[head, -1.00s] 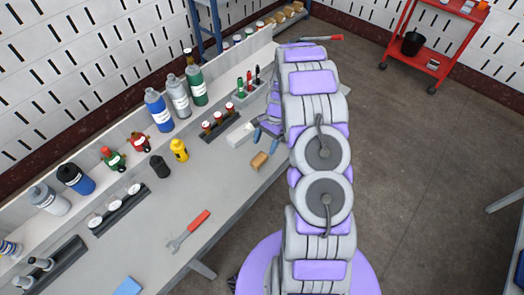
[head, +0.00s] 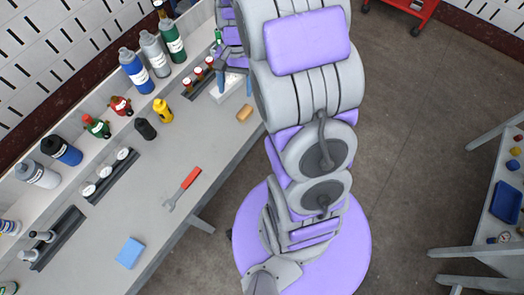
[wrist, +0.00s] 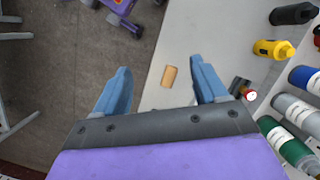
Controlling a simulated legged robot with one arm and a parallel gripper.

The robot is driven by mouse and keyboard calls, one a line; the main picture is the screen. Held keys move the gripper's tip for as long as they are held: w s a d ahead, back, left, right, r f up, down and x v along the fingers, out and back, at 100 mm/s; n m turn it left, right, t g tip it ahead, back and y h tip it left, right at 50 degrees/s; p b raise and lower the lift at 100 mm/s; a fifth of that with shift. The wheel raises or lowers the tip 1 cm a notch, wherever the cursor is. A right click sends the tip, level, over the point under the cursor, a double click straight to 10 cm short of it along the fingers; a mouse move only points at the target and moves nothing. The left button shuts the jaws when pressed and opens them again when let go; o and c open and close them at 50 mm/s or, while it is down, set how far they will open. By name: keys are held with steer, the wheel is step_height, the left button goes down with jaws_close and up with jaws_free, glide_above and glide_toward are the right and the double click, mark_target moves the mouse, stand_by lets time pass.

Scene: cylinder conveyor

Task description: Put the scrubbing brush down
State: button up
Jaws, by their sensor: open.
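The scrubbing brush, which looks like a small tan block (head: 244,112), lies on the grey workbench (head: 160,228) close to its right edge. My gripper (head: 236,84) is open and empty, with its two blue fingers apart. In the head view it shows above the bench, just beyond the brush. In the wrist view the brush (wrist: 169,76) shows between the open fingers (wrist: 160,66) and beyond their tips, with nothing touching it. My arm hides part of the bench's far end.
A red-handled wrench (head: 183,188) and a blue sponge-like block (head: 130,252) lie nearer on the bench. Bottles (head: 136,70) line the ledge. A blue tray (head: 506,202) is on another table at the right.

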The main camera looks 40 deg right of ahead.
steer(key=s+a+r+n, duration=0.2)
steer(key=s+r+n, duration=0.1)
steer(key=s, duration=0.5)
steer(key=s+a+r+n+h, duration=0.1)
steer(key=s+a+r+n, duration=0.1)
steer(key=s, duration=0.7)
steer(key=s+a+r+n+h, duration=0.1)
steer(key=s+a+r+n, duration=0.2)
steer(key=s, duration=0.5)
steer(key=shift+s+a+r+n, duration=0.15)
steer(key=shift+a+r+n, duration=0.15)
steer(key=shift+a+r, duration=0.5)
steer(key=shift+d, duration=0.15)
